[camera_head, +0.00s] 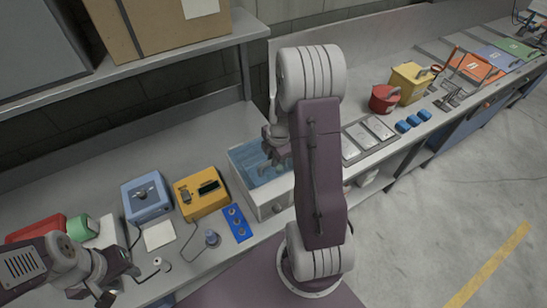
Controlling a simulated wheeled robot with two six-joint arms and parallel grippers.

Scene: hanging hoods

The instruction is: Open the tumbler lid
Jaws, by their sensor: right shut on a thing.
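A light grey box with a blue top or inside (247,157), which looks like the tumbler, stands on the bench at the centre. Its front has a round knob. My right gripper (268,158) is over the blue area, shut on what seems to be the tumbler lid. The grip is small and partly hidden by my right arm, which also covers the box's right side. I cannot tell how far the lid is raised. My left gripper (121,282) is at the lower left over the bench front, with its fingers apart and empty.
Left of the box are a yellow case (201,204), a blue case (146,205) and a blue strip (238,223). Metal trays (362,137), a red pot (384,100) and a yellow box (411,78) stand to the right. A shelf (160,55) overhangs the back left.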

